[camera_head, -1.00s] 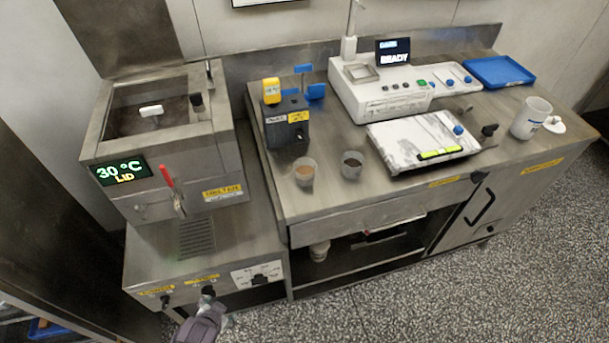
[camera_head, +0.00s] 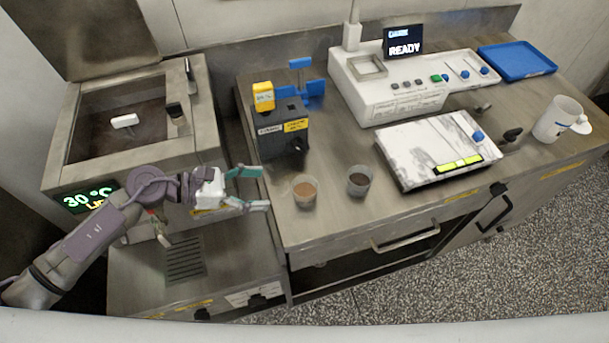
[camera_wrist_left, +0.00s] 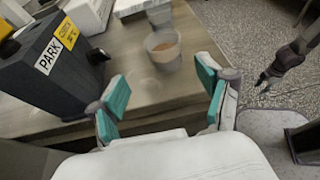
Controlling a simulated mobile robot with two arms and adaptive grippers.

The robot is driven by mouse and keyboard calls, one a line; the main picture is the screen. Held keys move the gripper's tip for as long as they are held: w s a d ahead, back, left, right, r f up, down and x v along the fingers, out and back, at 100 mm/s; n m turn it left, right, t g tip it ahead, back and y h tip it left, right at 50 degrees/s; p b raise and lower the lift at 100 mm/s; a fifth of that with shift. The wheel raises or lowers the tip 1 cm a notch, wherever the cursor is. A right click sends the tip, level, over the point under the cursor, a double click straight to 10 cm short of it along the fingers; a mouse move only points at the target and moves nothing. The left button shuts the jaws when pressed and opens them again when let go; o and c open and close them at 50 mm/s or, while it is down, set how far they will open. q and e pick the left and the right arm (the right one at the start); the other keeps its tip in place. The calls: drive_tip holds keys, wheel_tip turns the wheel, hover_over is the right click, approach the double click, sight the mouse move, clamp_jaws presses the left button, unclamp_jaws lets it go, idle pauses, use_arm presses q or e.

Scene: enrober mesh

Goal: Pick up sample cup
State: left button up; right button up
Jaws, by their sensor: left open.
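Two small clear cups stand upright on the steel counter (camera_head: 330,225). One cup (camera_head: 305,191) holds tan-brown contents and the other cup (camera_head: 359,181) holds dark contents; I cannot tell which is the sample cup. My left gripper (camera_head: 266,188) is open and empty, just left of the tan cup, its teal-padded fingers pointing at it. In the left wrist view, the tan cup (camera_wrist_left: 163,49) lies beyond the open fingers (camera_wrist_left: 162,82), apart from them. The dark cup is only partly in that view. My right gripper (camera_wrist_left: 268,78) shows small at the right there.
A dark block labelled PARK (camera_head: 283,130) stands just behind the left gripper. A white jug (camera_head: 558,120) and blue tray (camera_head: 517,61) are at right.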

sight(316, 190)
use_arm(q)
drive_tip(key=shift+s+d+f+m+g+p, duration=0.15)
drive_tip(key=shift+d+f+m+p, duration=0.1)
drive_tip(key=shift+d, duration=0.4)
drive_tip(key=shift+w+d+f+m+g+p, duration=0.15)
drive_tip(key=shift+d+f, duration=0.1)
drive_tip(key=shift+d, duration=0.35)
drive_tip(key=x, duration=0.4)
drive_tip(key=shift+d+f, duration=0.2)
drive_tip(key=shift+f, duration=0.1)
drive_tip(key=shift+w+d+f, duration=0.2)
drive_tip(key=shift+d, duration=0.3)
drive_tip(key=shift+w+d+f, duration=0.1)
drive_tip(key=shift+d, duration=0.2)
drive_tip(key=x, duration=0.4)
drive_tip(key=shift+w+d+f, duration=0.1)
drive_tip(key=shift+w+d, duration=0.1)
drive_tip(key=shift+d, duration=0.1)
use_arm(e)
drive_tip(key=shift+s+d+r, duration=0.1)
drive_tip(key=shift+s+r, duration=0.1)
drive_tip(key=shift+s, duration=0.3)
drive_tip(key=shift+s+d+r, duration=0.1)
drive_tip(key=shift+s+r, duration=0.1)
drive_tip(key=shift+s, duration=0.3)
use_arm(q)
drive_tip(key=shift+a, duration=0.1)
